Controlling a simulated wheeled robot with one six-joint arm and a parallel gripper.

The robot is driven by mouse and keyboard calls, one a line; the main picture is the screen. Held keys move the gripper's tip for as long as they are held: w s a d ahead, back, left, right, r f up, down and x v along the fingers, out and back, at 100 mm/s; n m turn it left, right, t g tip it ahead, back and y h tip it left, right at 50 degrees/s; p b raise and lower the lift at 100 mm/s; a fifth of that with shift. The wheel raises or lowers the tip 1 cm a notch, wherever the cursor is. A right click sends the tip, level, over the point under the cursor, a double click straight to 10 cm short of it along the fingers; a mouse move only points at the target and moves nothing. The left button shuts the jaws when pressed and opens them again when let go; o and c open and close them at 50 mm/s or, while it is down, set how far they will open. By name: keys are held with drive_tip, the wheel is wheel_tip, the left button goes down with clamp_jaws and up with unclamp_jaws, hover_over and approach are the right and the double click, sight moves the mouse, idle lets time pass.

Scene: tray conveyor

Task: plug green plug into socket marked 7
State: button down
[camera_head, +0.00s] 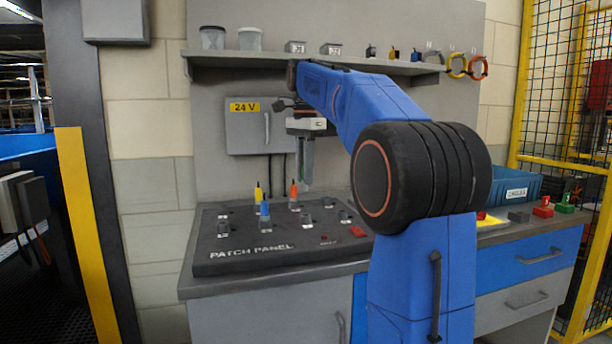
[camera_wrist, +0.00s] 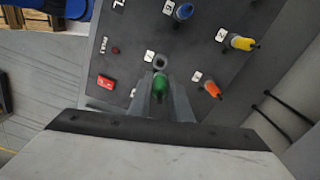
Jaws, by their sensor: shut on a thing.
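My gripper (camera_head: 306,165) hangs above the back of the dark patch panel (camera_head: 240,263), pointing down. In the wrist view its fingers (camera_wrist: 163,100) are shut on the green plug (camera_wrist: 160,88). An empty socket (camera_wrist: 160,62) shows just beyond the plug's tip in that view. A small white label (camera_wrist: 150,55) sits beside this socket; its mark is too small to read surely. The plug looks apart from the panel. In the head view the plug is mostly hidden by the fingers.
An orange plug (camera_head: 294,193), a yellow plug (camera_head: 258,192) and a blue plug (camera_head: 265,209) stand in other sockets. The orange one (camera_wrist: 212,89) is close beside my fingers. A red switch (camera_wrist: 105,82) is on the panel. A shelf (camera_head: 330,63) runs above.

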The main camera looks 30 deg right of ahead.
drive_tip(key=shift+a+f, duration=0.1)
drive_tip(key=shift+a, duration=0.05)
drive_tip(key=shift+f, duration=2.8)
drive_tip(key=shift+f, duration=1.5)
drive_tip(key=c, duration=1.5)
unclamp_jaws()
drive_tip(key=shift+c, duration=0.2)
